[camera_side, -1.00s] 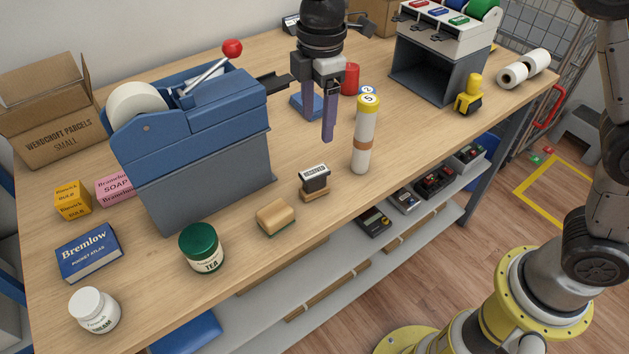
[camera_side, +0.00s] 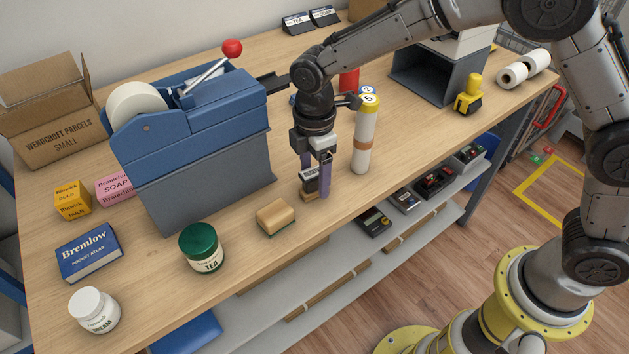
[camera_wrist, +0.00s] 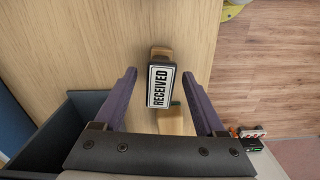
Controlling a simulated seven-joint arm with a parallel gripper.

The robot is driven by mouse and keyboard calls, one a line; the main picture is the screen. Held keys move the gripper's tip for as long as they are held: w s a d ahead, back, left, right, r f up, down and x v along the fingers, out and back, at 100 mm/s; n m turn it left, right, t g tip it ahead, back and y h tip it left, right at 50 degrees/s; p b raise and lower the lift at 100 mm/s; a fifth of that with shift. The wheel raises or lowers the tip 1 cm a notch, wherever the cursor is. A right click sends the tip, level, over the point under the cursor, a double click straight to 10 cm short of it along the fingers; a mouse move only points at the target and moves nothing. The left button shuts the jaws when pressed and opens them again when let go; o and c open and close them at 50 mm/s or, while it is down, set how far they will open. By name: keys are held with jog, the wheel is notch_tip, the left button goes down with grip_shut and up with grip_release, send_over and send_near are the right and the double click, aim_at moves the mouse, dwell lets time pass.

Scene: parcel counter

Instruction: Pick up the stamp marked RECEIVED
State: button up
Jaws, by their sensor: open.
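The stamp marked RECEIVED (camera_wrist: 160,87) shows its label plate clearly in the wrist view, with part of its wooden base just beyond. In the side view the stamp (camera_side: 308,184) stands upright on the counter, partly hidden by my gripper. My gripper (camera_side: 316,191) is open and pointing down at the stamp. In the wrist view the two purple fingers of my gripper (camera_wrist: 161,82) lie on either side of the label, with a gap on both sides.
A wooden-backed block (camera_side: 275,219) and a TEA jar (camera_side: 202,249) sit left of the stamp. A tall tube with a yellow top (camera_side: 363,140) stands close on the right. The blue and grey dispenser (camera_side: 205,160) rises behind left. The counter's front edge is near.

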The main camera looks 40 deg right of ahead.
jog(key=shift+f, duration=1.25)
grip_shut()
